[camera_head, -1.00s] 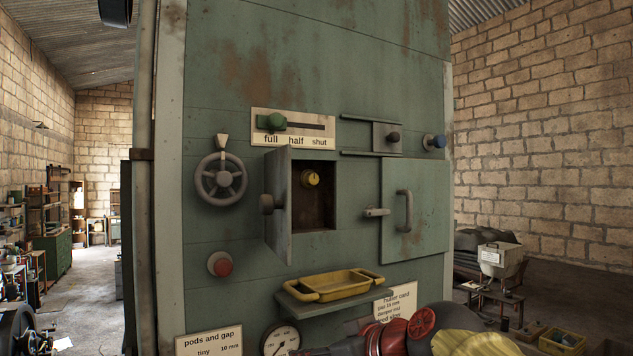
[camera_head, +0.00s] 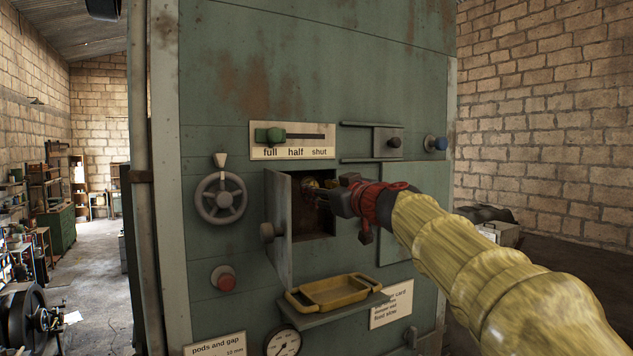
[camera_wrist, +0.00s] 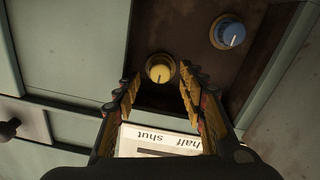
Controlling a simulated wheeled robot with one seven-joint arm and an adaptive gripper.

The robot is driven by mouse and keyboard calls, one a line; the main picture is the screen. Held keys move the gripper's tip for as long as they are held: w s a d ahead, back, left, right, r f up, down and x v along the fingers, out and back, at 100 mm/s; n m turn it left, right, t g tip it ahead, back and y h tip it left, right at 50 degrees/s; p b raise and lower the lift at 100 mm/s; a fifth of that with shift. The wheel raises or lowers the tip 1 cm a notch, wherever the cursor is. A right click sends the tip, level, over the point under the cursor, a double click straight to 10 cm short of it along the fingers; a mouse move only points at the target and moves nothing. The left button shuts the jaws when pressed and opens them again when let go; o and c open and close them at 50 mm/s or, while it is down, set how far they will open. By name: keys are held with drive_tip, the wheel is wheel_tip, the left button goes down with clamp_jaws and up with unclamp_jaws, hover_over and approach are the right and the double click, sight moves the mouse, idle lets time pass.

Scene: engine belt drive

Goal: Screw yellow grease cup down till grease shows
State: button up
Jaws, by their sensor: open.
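The yellow grease cup (camera_wrist: 159,68) is a round knob with a pale pointer line, on the back wall of a rusty brown recess. In the head view the yellow cup (camera_head: 311,182) is partly hidden by my gripper. My gripper (camera_wrist: 159,77) is open, with one fingertip to each side of the cup as the wrist view sees it. I cannot tell whether the tips reach around it; no contact is visible. In the head view my gripper (camera_head: 325,191) enters the recess from the right. No grease is visible.
A blue knob (camera_wrist: 228,32) sits in the same recess. The open recess door (camera_head: 279,230) stands out on the left. A shelf with a yellow tray (camera_head: 335,292) is below. A slider plate marked full, half, shut (camera_head: 294,150) is above.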

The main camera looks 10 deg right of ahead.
drive_tip(key=shift+p+x, duration=0.35)
drive_tip(key=shift+x, duration=0.75)
drive_tip(key=shift+r, duration=0.1)
drive_tip(key=shift+c, duration=1)
drive_tip(key=c, duration=0.7)
clamp_jaws()
